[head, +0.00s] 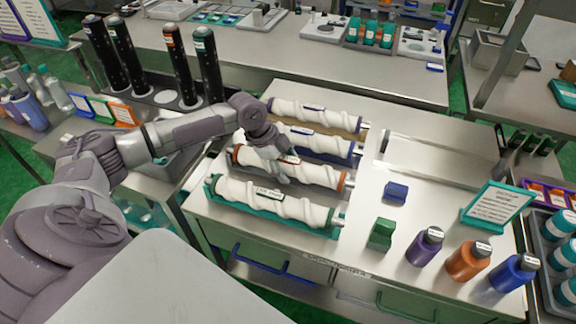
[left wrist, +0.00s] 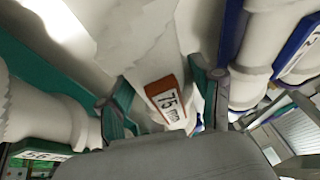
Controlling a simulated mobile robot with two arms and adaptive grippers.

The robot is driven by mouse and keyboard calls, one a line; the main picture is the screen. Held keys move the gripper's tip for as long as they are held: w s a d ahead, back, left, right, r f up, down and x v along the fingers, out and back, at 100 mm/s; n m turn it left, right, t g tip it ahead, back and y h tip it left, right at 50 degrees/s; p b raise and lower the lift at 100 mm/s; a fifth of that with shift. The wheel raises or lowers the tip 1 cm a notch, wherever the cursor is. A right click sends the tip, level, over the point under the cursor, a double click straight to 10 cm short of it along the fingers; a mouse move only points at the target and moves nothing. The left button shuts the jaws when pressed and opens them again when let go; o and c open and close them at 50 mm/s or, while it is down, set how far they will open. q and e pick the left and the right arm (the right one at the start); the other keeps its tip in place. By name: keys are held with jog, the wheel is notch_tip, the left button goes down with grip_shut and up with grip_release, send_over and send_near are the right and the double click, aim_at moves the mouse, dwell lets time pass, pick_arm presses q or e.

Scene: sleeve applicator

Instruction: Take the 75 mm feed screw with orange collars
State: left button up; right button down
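The 75 mm feed screw (head: 318,174) is a white spiral roller with orange collars. It lies in the third cradle from the back on the steel bench in the head view. Its orange 75 mm label (left wrist: 170,105) faces the left wrist camera. My left gripper (head: 272,153) is over the label end of this screw. In the left wrist view its two fingers (left wrist: 160,98) stand apart, one on each side of the screw body; I see no clear grip. The gripper hides part of the screw. My right gripper is not in view.
The green-collared 56 mm screw (head: 262,194) lies in front, close by. A blue-collared screw (head: 318,143) and a purple-collared one (head: 310,116) lie behind. Black cylinders (head: 208,62) stand back left. Green (head: 381,233) and blue (head: 396,192) blocks and bottles (head: 468,260) stand right.

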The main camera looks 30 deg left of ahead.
pick_arm(q)
grip_shut()
jog(key=shift+w+r, duration=0.1)
jog(key=shift+r, duration=0.1)
